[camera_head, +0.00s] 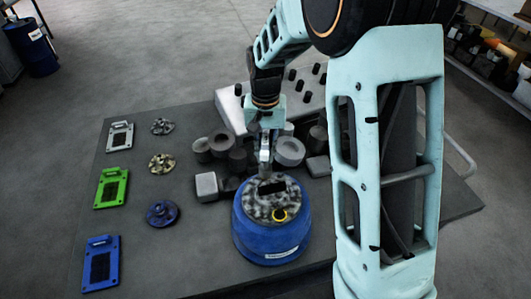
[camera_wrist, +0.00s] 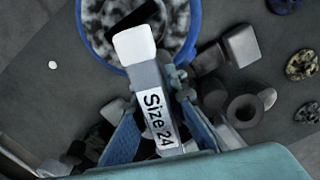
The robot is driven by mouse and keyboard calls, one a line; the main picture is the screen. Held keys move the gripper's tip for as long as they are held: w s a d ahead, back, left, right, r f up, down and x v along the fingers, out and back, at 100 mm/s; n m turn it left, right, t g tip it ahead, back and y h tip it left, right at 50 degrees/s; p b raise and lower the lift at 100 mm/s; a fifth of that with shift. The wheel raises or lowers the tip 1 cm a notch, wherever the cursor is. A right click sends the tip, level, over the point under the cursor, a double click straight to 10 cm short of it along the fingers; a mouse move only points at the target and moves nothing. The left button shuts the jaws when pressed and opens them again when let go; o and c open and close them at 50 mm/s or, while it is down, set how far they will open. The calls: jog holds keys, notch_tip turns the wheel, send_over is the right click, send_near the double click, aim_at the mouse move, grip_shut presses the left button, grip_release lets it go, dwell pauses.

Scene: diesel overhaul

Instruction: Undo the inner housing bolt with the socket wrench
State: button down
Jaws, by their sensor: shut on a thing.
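My gripper (camera_head: 266,132) is shut on the socket wrench (camera_wrist: 152,85), a grey tool with a "Size 24" label and a whitish end. In the wrist view the blue fingers sit on both sides of it. The wrench points down over the blue round housing (camera_head: 262,243), at the back part of its mottled grey top (camera_head: 262,203). The inner bolt cannot be made out. I cannot tell whether the wrench touches the housing.
Grey blocks and rings (camera_head: 290,151) crowd the table behind the housing. A pale rack with black pegs (camera_head: 305,97) stands farther back. At left lie grey, green (camera_head: 111,188) and blue plates (camera_head: 101,263), with several small round parts (camera_head: 162,213).

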jog(key=n, duration=0.6)
jog(key=shift+r+p, duration=0.1)
jog(key=shift+p, duration=0.2)
jog(key=n+p, duration=0.1)
jog(key=n, duration=0.5)
jog(key=shift+r, duration=0.1)
jog(key=n+p, duration=0.2)
jog(key=n, duration=0.2)
jog(key=n+p, duration=0.2)
jog(key=n, duration=0.2)
jog(key=shift+r, duration=0.1)
jog(key=n+p, duration=0.1)
jog(key=n, duration=0.1)
jog(key=shift+n+p, duration=0.3)
jog(key=shift+n, duration=0.1)
jog(key=shift+f+n+p, duration=0.2)
jog(key=shift+n+p, duration=0.1)
jog(key=shift+n, duration=0.7)
